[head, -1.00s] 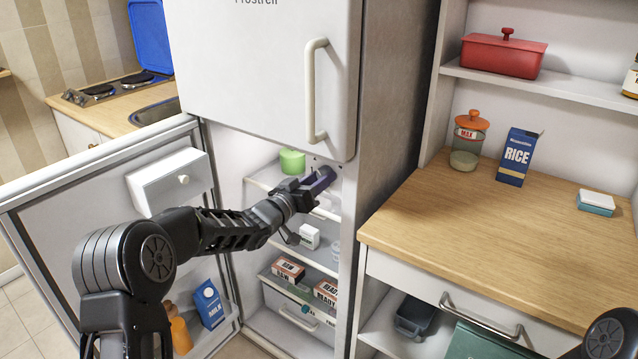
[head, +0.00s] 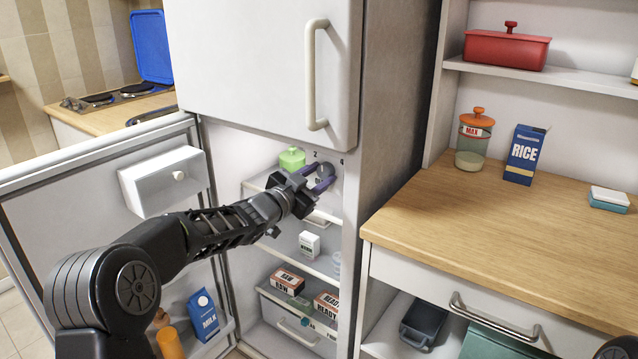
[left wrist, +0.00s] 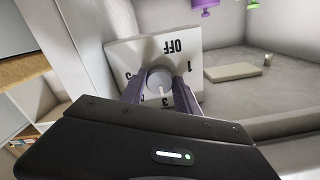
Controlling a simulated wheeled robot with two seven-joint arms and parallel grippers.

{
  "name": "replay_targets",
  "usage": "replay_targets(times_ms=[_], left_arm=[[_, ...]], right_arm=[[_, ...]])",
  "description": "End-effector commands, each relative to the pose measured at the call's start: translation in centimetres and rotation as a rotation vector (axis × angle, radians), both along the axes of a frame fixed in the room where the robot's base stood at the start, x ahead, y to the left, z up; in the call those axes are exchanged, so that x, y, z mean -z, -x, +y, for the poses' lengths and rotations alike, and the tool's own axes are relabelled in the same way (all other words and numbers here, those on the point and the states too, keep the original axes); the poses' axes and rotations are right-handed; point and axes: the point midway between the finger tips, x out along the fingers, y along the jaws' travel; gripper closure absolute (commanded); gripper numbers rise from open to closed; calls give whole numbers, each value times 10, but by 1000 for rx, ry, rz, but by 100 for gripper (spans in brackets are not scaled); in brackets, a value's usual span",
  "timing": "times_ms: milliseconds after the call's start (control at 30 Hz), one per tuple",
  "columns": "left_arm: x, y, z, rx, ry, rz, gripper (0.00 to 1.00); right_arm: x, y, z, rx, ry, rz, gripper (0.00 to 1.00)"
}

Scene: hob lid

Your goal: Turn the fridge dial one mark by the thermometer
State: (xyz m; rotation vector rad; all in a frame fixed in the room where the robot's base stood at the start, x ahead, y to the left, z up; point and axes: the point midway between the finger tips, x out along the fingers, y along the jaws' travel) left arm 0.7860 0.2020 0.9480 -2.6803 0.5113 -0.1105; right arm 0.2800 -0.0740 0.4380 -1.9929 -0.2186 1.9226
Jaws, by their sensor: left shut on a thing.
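The fridge dial is a small round grey knob (head: 325,171) at the upper right inside the open fridge. In the left wrist view the knob (left wrist: 159,79) sits on a pale square plate (left wrist: 190,63) with OFF and numbers around it; 1 and 3 read clearly, and other marks are partly covered. My left gripper (head: 319,182) has its purple fingers shut on the knob, one on each side; they also show in the left wrist view (left wrist: 159,90). I cannot make out the thermometer or its reading. My right gripper is out of view.
The fridge door (head: 80,225) stands open at the left with a white box (head: 165,180) on it. A green-lidded container (head: 292,159) is on the top shelf close to my gripper. Small boxes (head: 309,243) stand below. The freezer door (head: 260,70) is shut above.

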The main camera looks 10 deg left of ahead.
Motion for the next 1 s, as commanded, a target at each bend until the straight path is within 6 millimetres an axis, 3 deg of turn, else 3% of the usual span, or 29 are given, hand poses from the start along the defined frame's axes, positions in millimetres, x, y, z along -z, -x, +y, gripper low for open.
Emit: replay_targets(times_ms=[567,600,833,1000], left_arm=[[0,0,0,-1,-51,-18,100],[0,0,0,-1,-51,-18,61],[0,0,0,0,-50,-19,42],[0,0,0,0,-50,-19,41]], right_arm=[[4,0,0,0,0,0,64],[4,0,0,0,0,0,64],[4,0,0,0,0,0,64],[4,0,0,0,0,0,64]])
